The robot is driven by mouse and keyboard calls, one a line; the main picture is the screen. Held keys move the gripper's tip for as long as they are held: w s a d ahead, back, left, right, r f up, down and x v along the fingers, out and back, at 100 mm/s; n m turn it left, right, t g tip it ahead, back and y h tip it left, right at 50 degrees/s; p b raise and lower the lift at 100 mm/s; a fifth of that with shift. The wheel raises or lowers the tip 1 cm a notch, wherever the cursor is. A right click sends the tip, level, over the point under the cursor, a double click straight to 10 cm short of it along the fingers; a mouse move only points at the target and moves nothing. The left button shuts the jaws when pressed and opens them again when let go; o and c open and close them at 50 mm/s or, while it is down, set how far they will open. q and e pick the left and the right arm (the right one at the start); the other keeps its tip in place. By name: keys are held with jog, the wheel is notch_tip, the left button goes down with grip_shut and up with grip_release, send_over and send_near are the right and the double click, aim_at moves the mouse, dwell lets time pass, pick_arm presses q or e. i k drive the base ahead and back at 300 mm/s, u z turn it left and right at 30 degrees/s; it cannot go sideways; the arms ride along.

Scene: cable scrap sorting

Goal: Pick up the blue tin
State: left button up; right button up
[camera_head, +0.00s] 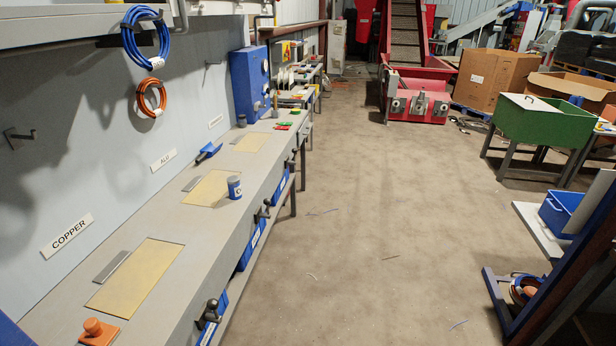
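The blue tin (234,187) stands upright on the long grey workbench (165,262), close to the bench's right edge. It has a blue body with a pale label and a greyish top. It stands beside a yellow panel set in the bench top. Nothing touches it. Neither of my grippers shows in the head view.
An orange knobbed object (98,331) sits at the bench's near end. A blue scoop (208,151) lies behind the tin by the wall. Vises (212,311) stick out along the front edge. The floor (350,220) right of the bench is mostly clear.

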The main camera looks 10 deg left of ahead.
aim_at(234, 184)
jog(key=z, duration=0.65)
jog(key=i, duration=1.85)
jog(key=u, duration=1)
jog(key=i, duration=0.7)
jog(key=u, duration=0.9)
